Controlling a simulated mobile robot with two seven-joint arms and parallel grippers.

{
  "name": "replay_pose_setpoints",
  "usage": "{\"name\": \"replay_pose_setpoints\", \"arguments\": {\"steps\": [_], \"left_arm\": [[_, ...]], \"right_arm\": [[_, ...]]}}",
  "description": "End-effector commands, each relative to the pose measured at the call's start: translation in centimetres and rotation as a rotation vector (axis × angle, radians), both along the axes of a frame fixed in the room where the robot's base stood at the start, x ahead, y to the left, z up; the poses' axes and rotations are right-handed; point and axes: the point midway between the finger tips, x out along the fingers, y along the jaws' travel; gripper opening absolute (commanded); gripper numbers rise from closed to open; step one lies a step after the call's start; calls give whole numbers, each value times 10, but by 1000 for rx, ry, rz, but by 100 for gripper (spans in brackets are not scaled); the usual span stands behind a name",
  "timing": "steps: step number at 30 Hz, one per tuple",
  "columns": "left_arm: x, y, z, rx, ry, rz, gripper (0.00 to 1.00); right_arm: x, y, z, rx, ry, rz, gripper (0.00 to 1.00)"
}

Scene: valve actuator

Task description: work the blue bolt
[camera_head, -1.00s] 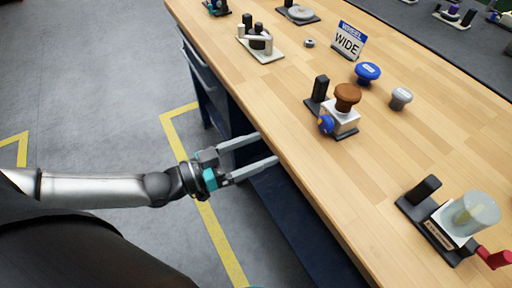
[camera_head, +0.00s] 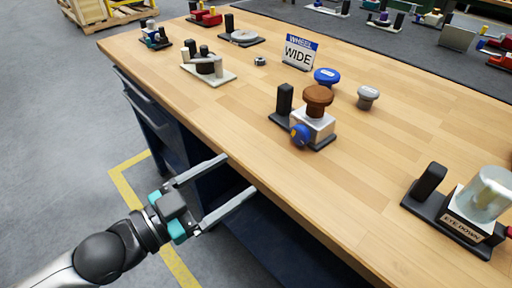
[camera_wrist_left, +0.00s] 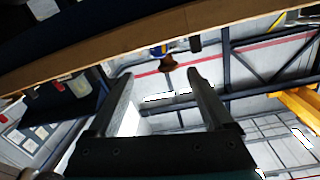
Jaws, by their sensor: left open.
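The blue bolt (camera_head: 300,135) sticks out of the front of a white valve block (camera_head: 314,125) with a brown knob (camera_head: 318,97) on top. The block stands on a black base with a black post (camera_head: 284,101). My left gripper (camera_head: 240,173) is open and empty at the table's front edge, apart from the bolt and to its lower left. In the left wrist view the blue bolt (camera_wrist_left: 157,50) and brown knob (camera_wrist_left: 167,63) appear small beyond the open fingers (camera_wrist_left: 158,74). My right gripper is not in view.
The wooden table edge (camera_head: 262,190) lies close to my left fingers. A loose blue wheel (camera_head: 327,76), a grey knob (camera_head: 367,97) and a "WIDE" sign (camera_head: 298,54) stand behind the valve. An "EYE DOWN" fixture (camera_head: 462,212) stands at right. Bare tabletop lies between them.

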Motion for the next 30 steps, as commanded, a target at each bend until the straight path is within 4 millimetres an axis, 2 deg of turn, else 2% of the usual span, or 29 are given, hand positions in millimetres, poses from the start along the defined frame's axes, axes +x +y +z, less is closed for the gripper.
{"name": "replay_pose_setpoints", "arguments": {"steps": [1,8,20,30], "left_arm": [[-2,-4,1,3,-19,-14,85],[1,-14,7,6,-38,-24,85],[31,-60,6,4,-36,-26,85],[60,-102,6,4,-36,-25,85]], "right_arm": [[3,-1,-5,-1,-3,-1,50],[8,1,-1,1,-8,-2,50],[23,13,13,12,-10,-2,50],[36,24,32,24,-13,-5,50]]}}
